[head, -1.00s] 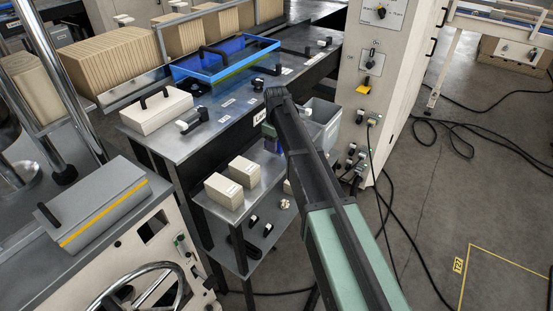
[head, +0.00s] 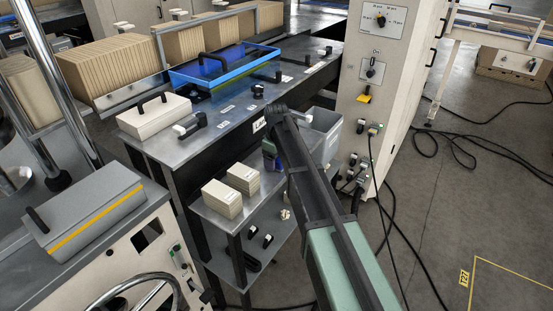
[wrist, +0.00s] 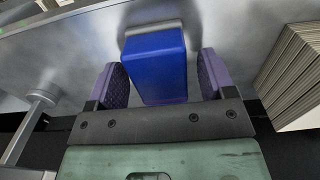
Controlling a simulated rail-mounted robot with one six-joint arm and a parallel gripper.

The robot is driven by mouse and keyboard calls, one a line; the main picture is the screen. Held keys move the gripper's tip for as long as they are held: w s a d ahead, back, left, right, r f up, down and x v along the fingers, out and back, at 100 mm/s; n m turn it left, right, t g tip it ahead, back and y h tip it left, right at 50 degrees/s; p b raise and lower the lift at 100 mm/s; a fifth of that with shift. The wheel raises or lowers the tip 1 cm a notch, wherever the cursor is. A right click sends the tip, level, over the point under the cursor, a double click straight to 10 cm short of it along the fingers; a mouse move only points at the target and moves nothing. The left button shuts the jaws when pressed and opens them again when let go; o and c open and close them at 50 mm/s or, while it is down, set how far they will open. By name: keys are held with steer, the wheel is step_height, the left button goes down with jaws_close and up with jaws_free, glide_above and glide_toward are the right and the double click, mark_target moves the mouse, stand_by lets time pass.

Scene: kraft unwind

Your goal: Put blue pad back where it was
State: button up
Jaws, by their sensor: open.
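The blue pad (wrist: 155,66) is a solid blue block against a grey metal surface in the wrist view. My gripper (wrist: 161,74) is open, with one purple finger on each side of the pad. In the head view my gripper (head: 269,154) is partly hidden by my arm, beside the bench front near the lower shelf (head: 232,217).
Two cream paper stacks (head: 232,188) stand on the lower shelf, left of my gripper. A grey bin (head: 322,135) is close on the right. A blue-rimmed tray (head: 240,67) and a white box with a handle (head: 155,116) sit on the bench top.

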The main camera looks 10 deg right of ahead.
step_height(320, 180, up, 13)
steer(key=p, duration=1.3)
steer(key=s+m, duration=0.8)
steer(key=s, duration=2.1)
steer(key=shift+s+f+m+b, duration=0.15)
steer(key=shift+f+m+b, duration=0.2)
steer(key=shift+m+b, duration=0.05)
